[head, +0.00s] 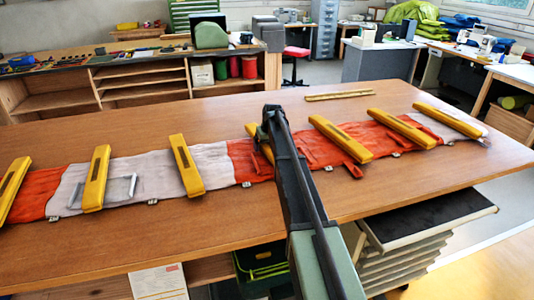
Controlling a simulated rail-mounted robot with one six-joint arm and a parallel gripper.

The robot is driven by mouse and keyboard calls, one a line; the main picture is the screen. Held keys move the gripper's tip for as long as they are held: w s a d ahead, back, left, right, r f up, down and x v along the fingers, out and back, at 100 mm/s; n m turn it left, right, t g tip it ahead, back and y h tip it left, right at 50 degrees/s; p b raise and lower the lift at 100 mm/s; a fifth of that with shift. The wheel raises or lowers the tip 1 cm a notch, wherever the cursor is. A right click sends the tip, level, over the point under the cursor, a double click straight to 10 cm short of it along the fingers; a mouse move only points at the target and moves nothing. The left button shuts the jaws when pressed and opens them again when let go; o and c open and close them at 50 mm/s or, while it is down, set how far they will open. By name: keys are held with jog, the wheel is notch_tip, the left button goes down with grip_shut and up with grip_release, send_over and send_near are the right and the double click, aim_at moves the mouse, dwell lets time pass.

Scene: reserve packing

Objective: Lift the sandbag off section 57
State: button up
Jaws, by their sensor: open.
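Several long yellow bars, which look like the sandbags, lie across a strip of orange and white fabric (210,160) on the wooden table. One yellow bar (253,130) lies on an orange part at mid-strip, largely hidden behind my arm. My gripper (266,134) is over or beside this bar, seen from behind; its fingertips are hidden, and I cannot tell whether they touch it. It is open. Other yellow bars lie left (186,165) and right (341,138) of it. No section number is readable, so I cannot tell which part is section 57.
A grey wire-like frame (122,188) lies on the white fabric at left. A wooden ruler-like strip (338,95) lies at the table's back. The wooden table (330,215) is bare in front of the strip. A dark-topped drawer unit (430,218) stands at its front right.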

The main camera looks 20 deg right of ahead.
jog(key=shift+r, duration=0.15)
jog(key=c, duration=1.4)
